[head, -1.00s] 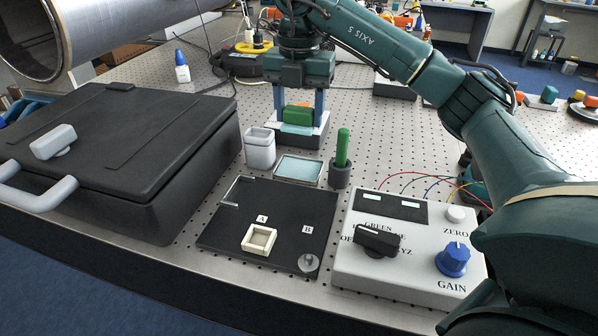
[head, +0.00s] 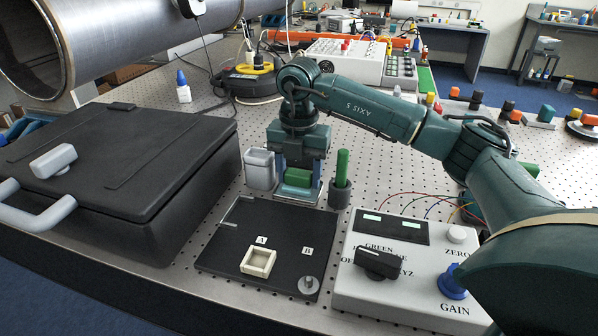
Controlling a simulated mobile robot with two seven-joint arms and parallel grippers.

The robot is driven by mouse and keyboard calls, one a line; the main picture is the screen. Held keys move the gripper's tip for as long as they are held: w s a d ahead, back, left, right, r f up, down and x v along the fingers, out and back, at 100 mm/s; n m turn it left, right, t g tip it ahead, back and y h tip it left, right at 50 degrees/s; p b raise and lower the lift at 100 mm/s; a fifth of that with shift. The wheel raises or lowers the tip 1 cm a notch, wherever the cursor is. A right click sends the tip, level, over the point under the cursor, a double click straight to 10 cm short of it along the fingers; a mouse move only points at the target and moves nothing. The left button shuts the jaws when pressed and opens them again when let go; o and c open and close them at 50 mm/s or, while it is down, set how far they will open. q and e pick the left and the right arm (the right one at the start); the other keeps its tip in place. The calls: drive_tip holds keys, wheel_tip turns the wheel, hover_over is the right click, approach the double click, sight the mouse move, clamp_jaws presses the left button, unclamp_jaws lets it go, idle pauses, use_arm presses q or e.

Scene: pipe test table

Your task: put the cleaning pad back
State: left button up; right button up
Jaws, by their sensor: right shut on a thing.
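The cleaning pad, with a green grip (head: 298,178) on a dark and pale body, is between the fingers of my right gripper (head: 299,172). The gripper points down and is shut on the green grip. The pad is low, at the spot of the shallow light-blue tray, between the grey cup and the dark holder. The pad and gripper hide nearly all of the tray, so I cannot tell whether the pad rests in it or hangs just above. My left gripper is not in view.
The grey cup (head: 260,169) stands close on the left, the dark holder with a green rod (head: 341,172) close on the right. In front are a black plate (head: 225,250) and a control box (head: 400,290). A black case (head: 120,165) fills the left side.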

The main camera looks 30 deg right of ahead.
sight(299, 172)
drive_tip(key=o, duration=0.7)
drive_tip(key=shift+f, duration=0.1)
wheel_tip(299, 172, up, 12)
drive_tip(key=shift+r+p, duration=0.15)
drive_tip(key=shift+p, duration=0.4)
